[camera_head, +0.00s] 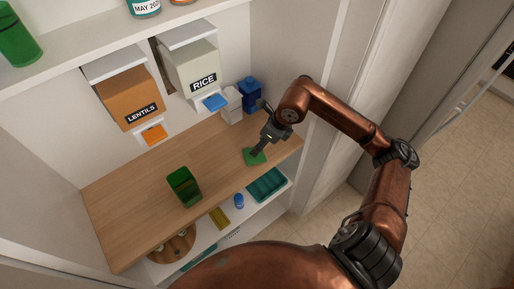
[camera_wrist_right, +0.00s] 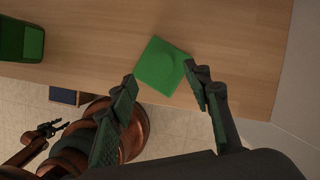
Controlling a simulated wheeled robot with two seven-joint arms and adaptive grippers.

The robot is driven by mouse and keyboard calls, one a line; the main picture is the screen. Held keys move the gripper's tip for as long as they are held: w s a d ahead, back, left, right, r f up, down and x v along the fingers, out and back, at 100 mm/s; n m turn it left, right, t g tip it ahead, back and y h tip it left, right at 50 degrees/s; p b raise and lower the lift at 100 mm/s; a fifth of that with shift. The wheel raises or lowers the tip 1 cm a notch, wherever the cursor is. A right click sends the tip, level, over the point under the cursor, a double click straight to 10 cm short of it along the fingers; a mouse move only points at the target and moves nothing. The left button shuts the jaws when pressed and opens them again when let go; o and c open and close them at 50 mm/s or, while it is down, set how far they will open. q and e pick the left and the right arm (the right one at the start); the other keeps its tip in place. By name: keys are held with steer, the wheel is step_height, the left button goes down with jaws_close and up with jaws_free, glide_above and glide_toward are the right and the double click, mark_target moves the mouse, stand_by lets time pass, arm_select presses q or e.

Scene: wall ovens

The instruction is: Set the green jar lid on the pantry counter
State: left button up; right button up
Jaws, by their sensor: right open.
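The green jar lid (camera_head: 255,157) is a flat square piece that appears to lie on the wooden pantry counter (camera_head: 137,194), near its front edge. In the right wrist view the lid (camera_wrist_right: 161,66) shows a faint round raised part. My right gripper (camera_head: 258,151) is at the lid in the head view. In the right wrist view its fingers (camera_wrist_right: 163,84) are spread apart with nothing between them, and the lid lies just beyond the tips. A green open jar (camera_head: 184,187) stands on the counter to the left. A small dark gripper, seemingly my left (camera_wrist_right: 50,129), shows far off in the right wrist view.
Lentils (camera_head: 131,95) and rice (camera_head: 192,68) dispensers hang on the back wall. A white canister (camera_head: 231,105) and a blue one (camera_head: 250,94) stand behind my right gripper. A lower shelf holds a teal bin (camera_head: 267,185). The counter between jar and lid is clear.

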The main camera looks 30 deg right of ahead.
steer(key=v, duration=0.7)
